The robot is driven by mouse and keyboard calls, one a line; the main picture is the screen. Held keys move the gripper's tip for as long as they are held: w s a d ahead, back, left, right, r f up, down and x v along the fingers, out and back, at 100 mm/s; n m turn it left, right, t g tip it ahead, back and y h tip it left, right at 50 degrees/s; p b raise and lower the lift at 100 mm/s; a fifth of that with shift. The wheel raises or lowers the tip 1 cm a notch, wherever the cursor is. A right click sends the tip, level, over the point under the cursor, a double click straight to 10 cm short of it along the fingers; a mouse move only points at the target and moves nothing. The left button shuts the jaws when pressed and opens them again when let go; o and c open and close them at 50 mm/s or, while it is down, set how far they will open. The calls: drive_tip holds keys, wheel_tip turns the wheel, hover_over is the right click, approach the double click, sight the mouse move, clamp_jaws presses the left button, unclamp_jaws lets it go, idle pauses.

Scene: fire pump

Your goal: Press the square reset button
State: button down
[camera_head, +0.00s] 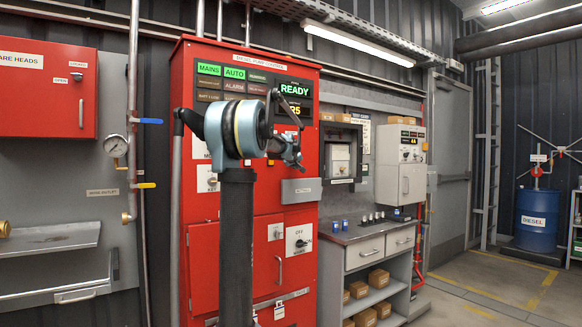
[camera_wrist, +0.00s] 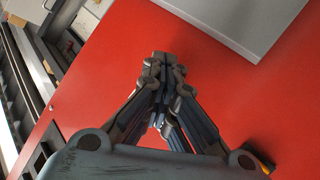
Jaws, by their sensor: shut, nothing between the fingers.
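The red diesel pump controller cabinet (camera_head: 255,185) stands upright in the middle of the head view, with lit MAINS, AUTO and READY signs near its top. Its red face (camera_wrist: 110,65) fills most of the wrist view. I cannot pick out the square reset button in either view; my arm covers part of the cabinet front. My gripper (camera_head: 291,150) is in front of the cabinet's upper part, below the lit signs. In the wrist view my gripper (camera_wrist: 163,62) has its fingers together and empty, pointing towards the red face. I cannot tell whether they touch it.
A grey box (camera_head: 301,190) sits on the cabinet front below my gripper. Switches, including a dark knob on a white plate (camera_head: 299,240), are lower down. A workbench (camera_head: 365,235) with drawers stands to the right. Floor is clear farther right, before a blue drum (camera_head: 537,221).

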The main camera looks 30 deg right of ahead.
drive_tip(key=shift+s, duration=0.95)
drive_tip(key=shift+s, duration=0.1)
drive_tip(key=s, duration=0.4)
drive_tip(key=shift+s+d, duration=0.25)
drive_tip(key=shift+s, duration=0.15)
idle(0.7)
